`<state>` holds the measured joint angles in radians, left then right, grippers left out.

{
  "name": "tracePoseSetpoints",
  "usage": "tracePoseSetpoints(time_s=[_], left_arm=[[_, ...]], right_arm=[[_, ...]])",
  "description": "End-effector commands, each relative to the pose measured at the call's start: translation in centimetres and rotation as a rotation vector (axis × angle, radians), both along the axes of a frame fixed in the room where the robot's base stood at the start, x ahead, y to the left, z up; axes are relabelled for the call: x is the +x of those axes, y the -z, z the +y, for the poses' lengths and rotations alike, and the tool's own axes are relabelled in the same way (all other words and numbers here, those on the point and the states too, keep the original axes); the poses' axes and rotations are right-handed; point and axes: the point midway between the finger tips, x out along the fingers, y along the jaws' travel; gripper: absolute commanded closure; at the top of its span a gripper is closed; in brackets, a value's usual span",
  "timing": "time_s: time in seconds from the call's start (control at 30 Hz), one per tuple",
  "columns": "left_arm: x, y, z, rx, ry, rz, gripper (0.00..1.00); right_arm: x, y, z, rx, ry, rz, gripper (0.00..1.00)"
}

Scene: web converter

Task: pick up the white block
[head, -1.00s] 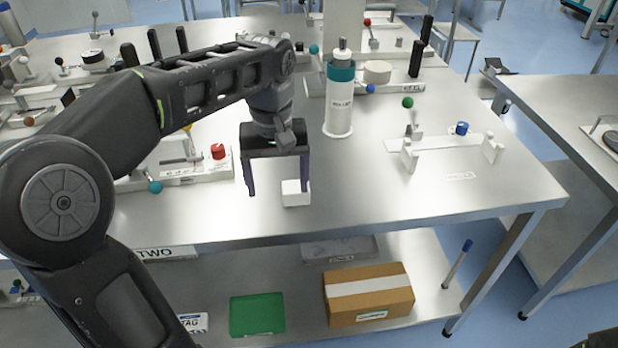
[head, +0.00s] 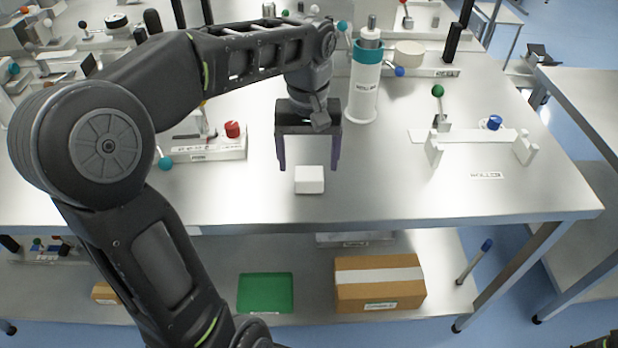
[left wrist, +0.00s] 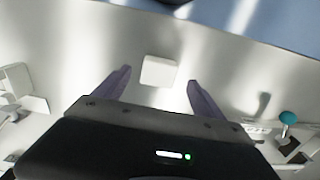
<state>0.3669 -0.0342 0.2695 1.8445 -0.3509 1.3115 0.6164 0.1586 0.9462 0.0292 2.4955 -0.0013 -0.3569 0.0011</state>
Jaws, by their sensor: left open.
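The white block (head: 309,180) sits on the metal table near its front edge. My left gripper (head: 309,167) is open above and just behind the block, with its two purple fingers pointing down, one to each side. In the left wrist view the white block (left wrist: 159,71) lies just beyond the fingertips, between the lines of the two fingers (left wrist: 157,77). Nothing is held.
A white cylinder with a teal band (head: 365,85) stands behind and right of my left gripper. A fixture with a red knob (head: 232,129) is at the left. A white bracket (head: 470,137) is at the right. A cardboard box (head: 380,283) and green tray (head: 265,293) lie on the lower shelf.

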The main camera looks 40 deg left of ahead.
Motion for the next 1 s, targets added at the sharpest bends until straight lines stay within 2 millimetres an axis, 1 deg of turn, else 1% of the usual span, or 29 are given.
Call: tracePoseSetpoints(time_s=[0.2,0.3,0.37,0.6,0.7,1.0], left_arm=[[0.0,0.0,0.0,0.001,0.000,-0.001,0.20],[0.0,0.4,0.0,0.000,0.000,0.001,0.20],[0.1,0.9,0.1,0.000,-0.001,0.002,0.20],[0.4,4.4,0.2,0.000,-0.002,0.003,0.20],[0.4,5.1,0.1,0.000,-0.001,0.000,0.20],[0.4,5.2,0.1,0.001,-0.001,-0.001,0.20]], right_arm=[[0.0,0.0,0.0,0.000,0.000,0.000,0.64],[0.0,-0.1,0.0,0.000,0.000,0.000,0.64],[0.0,-0.2,0.0,0.000,0.000,0.000,0.64],[0.0,-0.5,0.0,0.000,0.000,0.000,0.64],[0.0,-0.5,0.0,0.000,0.000,0.000,0.64],[0.0,-0.5,0.0,0.000,0.000,0.000,0.64]])
